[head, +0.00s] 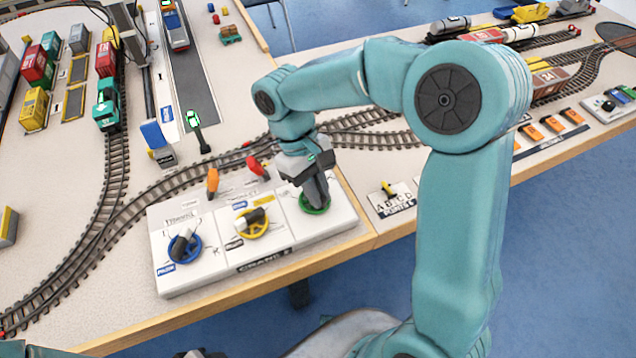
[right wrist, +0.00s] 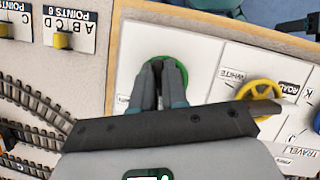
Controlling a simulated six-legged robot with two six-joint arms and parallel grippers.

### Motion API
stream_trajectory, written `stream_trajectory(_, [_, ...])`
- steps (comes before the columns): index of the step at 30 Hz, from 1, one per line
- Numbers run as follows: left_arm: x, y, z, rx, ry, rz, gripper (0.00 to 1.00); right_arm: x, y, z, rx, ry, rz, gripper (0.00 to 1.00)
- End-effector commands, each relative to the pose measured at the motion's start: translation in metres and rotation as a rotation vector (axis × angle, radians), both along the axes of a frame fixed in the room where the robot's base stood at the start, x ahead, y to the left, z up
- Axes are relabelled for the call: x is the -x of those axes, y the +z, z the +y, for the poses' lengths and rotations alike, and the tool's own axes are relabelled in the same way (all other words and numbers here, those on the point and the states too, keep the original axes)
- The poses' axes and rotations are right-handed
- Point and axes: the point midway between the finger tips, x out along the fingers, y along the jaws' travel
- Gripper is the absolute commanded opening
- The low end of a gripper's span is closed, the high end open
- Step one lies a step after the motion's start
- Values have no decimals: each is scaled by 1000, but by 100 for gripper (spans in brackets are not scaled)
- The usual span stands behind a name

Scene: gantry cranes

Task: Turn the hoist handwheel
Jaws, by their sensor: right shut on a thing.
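The white crane control box (head: 335,228) stands at the table's front edge and carries three handwheels. The green handwheel (head: 313,210) is at its right end; it also shows in the right wrist view (right wrist: 183,68). My right gripper (head: 318,200) points down over this wheel, shut on its middle part, with the green rim around the fingers. In the right wrist view the fingers (right wrist: 163,70) are close together and hide the grip. I cannot read a hoist label. The yellow handwheel (head: 264,229) and blue handwheel (head: 171,248) sit to the left, untouched.
An orange lever (head: 212,182) and a red lever (head: 255,166) stand behind the box. A points panel (head: 392,200) with a yellow lever lies to the right. Model railway track (head: 190,186) curves behind the box. Blue floor lies in front of the table.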

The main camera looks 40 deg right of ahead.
Motion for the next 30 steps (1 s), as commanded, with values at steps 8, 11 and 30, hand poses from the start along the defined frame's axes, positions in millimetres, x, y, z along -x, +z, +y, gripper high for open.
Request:
stream_trajectory(8, [0,14,0,0,0,0,43,-1,2,2,-2,-263,-5,0])
stream_trajectory(11, [0,16,0,0,0,0,43,-1,2,2,-2,-350,-5,0])
stream_trajectory(30, [0,24,0,0,0,0,43,-3,0,4,-2,-664,-9,0])
